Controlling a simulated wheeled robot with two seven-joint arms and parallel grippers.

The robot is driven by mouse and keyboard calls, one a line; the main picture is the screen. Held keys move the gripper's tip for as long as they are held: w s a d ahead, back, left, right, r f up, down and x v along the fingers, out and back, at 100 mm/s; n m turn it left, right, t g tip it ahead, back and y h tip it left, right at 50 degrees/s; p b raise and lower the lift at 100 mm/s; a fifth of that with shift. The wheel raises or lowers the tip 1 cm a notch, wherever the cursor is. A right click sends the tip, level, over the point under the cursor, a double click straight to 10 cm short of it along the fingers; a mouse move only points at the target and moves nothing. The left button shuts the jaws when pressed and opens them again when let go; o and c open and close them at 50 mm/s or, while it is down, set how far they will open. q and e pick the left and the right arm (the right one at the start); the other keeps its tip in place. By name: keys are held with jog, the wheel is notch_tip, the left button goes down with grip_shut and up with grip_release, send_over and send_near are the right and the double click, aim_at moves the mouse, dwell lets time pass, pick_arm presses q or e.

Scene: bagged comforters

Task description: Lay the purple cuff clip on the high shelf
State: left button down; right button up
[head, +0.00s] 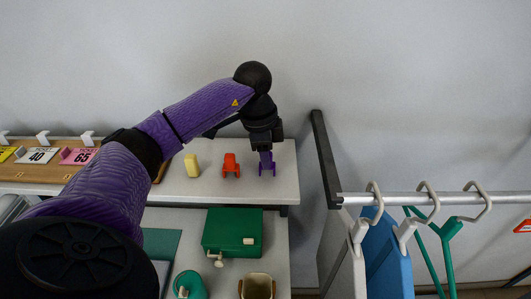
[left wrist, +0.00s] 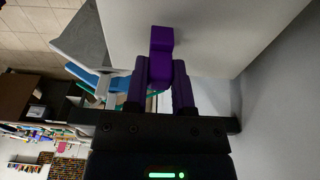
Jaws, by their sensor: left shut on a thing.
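The purple cuff clip (head: 267,167) is at the right part of the high shelf (head: 215,188), to the right of an orange-red clip (head: 231,166) and a yellow clip (head: 192,165). My left gripper (head: 265,151) comes down over it from above and is shut on it. In the left wrist view the clip (left wrist: 161,42) sticks out past the gripper's fingers (left wrist: 160,78), with the pale shelf surface beyond it. I cannot tell whether the clip touches the shelf. My right gripper is not in view.
A lower shelf holds a green box (head: 232,232), a green mug-like item (head: 190,285) and a tan container (head: 257,287). A wooden board with ticket cards (head: 40,155) lies at the left. A rail with hangers (head: 430,199) stands at the right, past a dark post (head: 325,158).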

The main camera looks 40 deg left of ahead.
pick_arm(q)
jog(key=shift+f, duration=0.45)
grip_release()
dwell(0.4)
jog(key=shift+r, duration=0.15)
jog(key=shift+s+a+r+p, duration=0.1)
jog(key=shift+a+r+p, duration=0.05)
jog(key=shift+r+p, duration=1.55)
jog(key=shift+s+a+r+p, duration=0.1)
jog(key=shift+r+p, duration=1.45)
jog(key=shift+r, duration=0.15)
